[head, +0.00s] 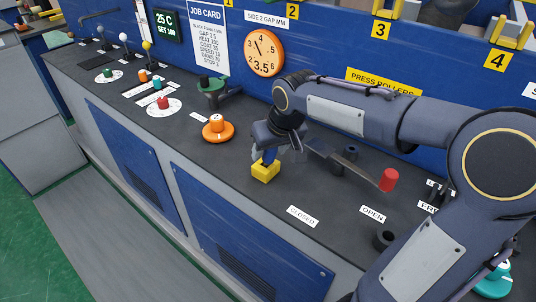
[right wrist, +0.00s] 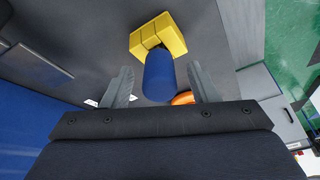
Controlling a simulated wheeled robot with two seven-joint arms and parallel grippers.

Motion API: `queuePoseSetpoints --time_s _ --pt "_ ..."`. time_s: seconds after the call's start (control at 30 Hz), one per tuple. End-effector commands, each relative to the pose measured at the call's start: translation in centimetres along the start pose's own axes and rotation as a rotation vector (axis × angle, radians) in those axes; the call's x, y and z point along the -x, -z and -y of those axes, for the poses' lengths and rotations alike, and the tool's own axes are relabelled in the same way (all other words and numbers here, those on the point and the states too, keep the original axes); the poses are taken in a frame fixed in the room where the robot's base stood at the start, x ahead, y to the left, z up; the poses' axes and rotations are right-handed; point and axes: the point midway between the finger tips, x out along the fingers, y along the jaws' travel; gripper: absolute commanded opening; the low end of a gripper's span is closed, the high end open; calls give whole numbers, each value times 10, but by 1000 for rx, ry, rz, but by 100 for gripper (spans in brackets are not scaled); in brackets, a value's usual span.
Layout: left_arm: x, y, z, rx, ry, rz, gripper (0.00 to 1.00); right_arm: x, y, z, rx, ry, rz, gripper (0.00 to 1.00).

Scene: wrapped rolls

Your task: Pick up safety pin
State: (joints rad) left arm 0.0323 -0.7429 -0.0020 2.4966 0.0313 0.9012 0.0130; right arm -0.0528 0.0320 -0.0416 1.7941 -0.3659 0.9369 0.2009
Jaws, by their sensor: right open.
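A blue cylinder (right wrist: 159,76) with a yellow block-like piece (right wrist: 158,36) at its far end is in the right wrist view; it is the likeliest safety pin, though no label confirms this. In the head view the yellow piece (head: 265,171) sits low on the dark bench top, under my right gripper (head: 273,157). My right gripper is open, pointing down. In the right wrist view its two grey fingers stand on either side of the blue cylinder, with gaps showing. The cylinder is mostly hidden by the gripper in the head view. My left gripper is not in view.
A lever with a red knob (head: 389,179) lies right of the gripper, near the CLOSED (head: 303,216) and OPEN (head: 373,214) labels. An orange dial (head: 217,129) is to the left. A blue back panel rises behind. The bench front around the CLOSED label is clear.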

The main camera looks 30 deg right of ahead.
Motion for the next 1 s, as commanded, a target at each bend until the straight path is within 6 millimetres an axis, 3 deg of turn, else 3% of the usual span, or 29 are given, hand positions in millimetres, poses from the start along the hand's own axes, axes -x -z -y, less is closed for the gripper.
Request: queuePoseSetpoints --time_s 0.1,0.37,0.73,1.0 --pt "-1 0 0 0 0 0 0 -11 -1 0 0 0 1 54" --pt "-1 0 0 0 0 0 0 -12 0 0 0 0 -1 53" --pt "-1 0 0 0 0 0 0 -12 0 0 0 0 -1 4" --pt "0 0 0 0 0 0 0 -10 1 0 0 1 -2 4"
